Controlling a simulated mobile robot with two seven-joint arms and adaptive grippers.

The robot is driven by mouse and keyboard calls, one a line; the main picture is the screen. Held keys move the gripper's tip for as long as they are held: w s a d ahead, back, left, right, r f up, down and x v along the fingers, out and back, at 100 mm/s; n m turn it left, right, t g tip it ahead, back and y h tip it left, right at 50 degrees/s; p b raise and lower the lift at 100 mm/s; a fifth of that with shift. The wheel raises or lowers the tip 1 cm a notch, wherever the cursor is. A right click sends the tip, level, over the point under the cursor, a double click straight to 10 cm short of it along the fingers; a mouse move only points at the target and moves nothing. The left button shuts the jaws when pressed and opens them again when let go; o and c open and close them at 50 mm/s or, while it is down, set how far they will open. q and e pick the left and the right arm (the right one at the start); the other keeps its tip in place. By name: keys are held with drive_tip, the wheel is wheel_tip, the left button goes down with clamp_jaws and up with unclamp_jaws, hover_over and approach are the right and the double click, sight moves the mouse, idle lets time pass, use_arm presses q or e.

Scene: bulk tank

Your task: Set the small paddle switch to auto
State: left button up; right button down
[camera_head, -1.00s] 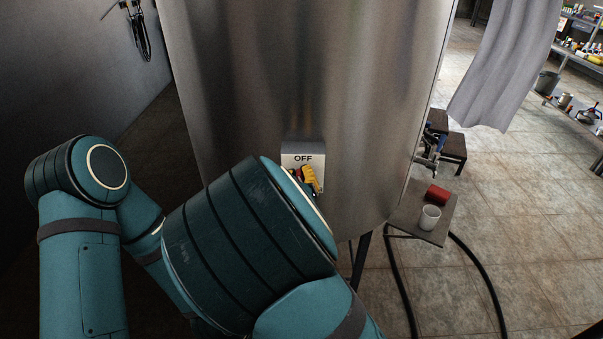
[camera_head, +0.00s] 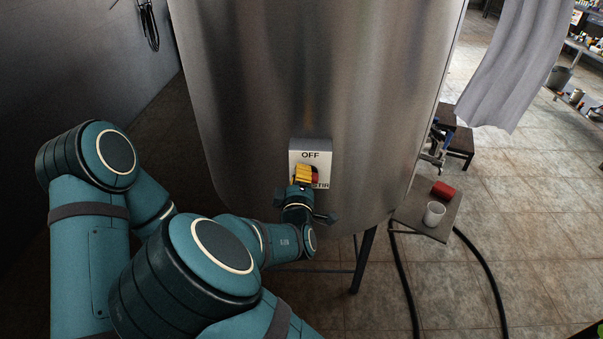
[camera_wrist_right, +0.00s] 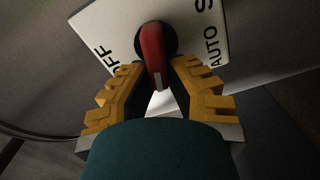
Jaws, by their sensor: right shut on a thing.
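The switch is a red paddle (camera_wrist_right: 153,52) on a dark round base, set on a white plate (camera_wrist_right: 108,22). The plate is marked OFF, AUTO and STIR; in the head view the plate (camera_head: 311,147) is on the tank, with OFF at the top and STIR at the lower right. My right gripper (camera_head: 304,174) is at the plate. In the right wrist view its yellow fingers (camera_wrist_right: 158,82) are shut on the paddle, one on each side. The paddle's free end lies between the OFF and AUTO sides there. AUTO is hidden in the head view. My left gripper is out of view.
The steel tank (camera_head: 300,80) fills the middle. To its right a small shelf (camera_head: 412,222) holds a white cup (camera_head: 434,213) and a red object (camera_head: 443,189). Black hoses (camera_head: 480,270) run down to the tiled floor. A grey curtain (camera_head: 515,70) hangs at the right.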

drive_tip(key=shift+f+n, duration=0.25)
drive_tip(key=shift+n, duration=1.35)
drive_tip(key=c, duration=0.9)
unclamp_jaws()
drive_tip(key=shift+f, duration=0.1)
drive_tip(key=shift+c, duration=0.2)
drive_tip(key=s, duration=0.7)
drive_tip(key=shift+s, duration=0.2)
drive_tip(key=shift+a, duration=0.1)
